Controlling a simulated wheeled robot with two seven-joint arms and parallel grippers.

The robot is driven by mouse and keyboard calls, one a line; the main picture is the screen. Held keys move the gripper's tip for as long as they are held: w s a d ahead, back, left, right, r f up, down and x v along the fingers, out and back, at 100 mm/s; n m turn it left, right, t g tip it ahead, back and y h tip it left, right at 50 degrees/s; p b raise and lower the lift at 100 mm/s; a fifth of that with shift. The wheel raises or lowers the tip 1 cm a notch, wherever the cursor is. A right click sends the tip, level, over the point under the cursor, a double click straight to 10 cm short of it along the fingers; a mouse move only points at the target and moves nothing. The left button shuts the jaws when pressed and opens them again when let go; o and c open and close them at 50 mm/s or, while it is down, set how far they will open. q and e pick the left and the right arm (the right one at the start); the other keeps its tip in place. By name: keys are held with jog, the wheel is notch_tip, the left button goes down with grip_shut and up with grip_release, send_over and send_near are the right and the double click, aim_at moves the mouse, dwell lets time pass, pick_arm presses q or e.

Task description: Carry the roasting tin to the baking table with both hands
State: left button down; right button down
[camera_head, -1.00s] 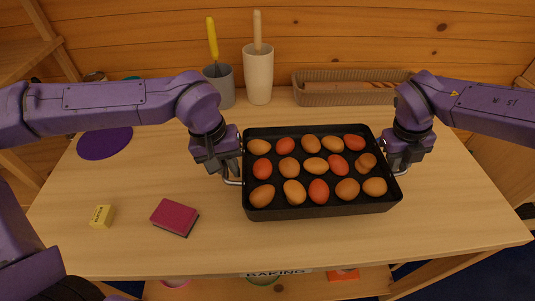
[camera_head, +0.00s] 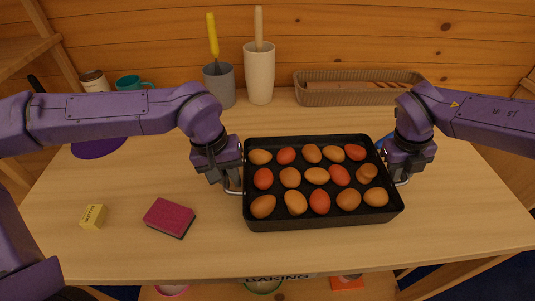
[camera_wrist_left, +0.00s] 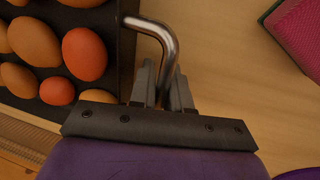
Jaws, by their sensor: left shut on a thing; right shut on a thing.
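The black roasting tin (camera_head: 322,222) holds several brown and reddish eggs and is over the wooden baking table (camera_head: 140,250). I cannot tell whether its underside touches the table. My left gripper (camera_head: 234,186) is shut on the tin's left metal handle; in the left wrist view the fingers (camera_wrist_left: 163,95) close around the bent handle (camera_wrist_left: 168,40). My right gripper (camera_head: 400,178) is shut on the tin's right handle, which is partly hidden by the fingers.
A red sponge (camera_head: 169,218) and a yellow butter block (camera_head: 93,217) lie to the left of the tin. A grey pot (camera_head: 219,84), a cream crock (camera_head: 259,75) and a long basket (camera_head: 345,96) stand at the back. A purple round mat (camera_head: 98,147) lies behind my left arm.

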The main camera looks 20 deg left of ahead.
pick_arm(q)
jog(key=c, duration=1.4)
grip_release()
jog(key=shift+f, duration=0.35)
jog(key=shift+c, duration=0.2)
pick_arm(e)
jog(key=c, duration=1.4)
grip_release()
jog(key=shift+d+f, duration=0.1)
jog(key=shift+f, duration=0.2)
jog(key=shift+c, duration=0.2)
pick_arm(q)
jog(key=o, duration=0.3)
jog(key=shift+r, duration=0.1)
pick_arm(e)
jog(key=o, duration=0.3)
jog(key=shift+r, duration=0.1)
pick_arm(q)
jog(key=shift+o, duration=0.2)
jog(key=shift+s, duration=0.15)
pick_arm(e)
jog(key=shift+o, duration=0.2)
jog(key=shift+s, duration=0.1)
pick_arm(q)
jog(key=shift+r, duration=0.1)
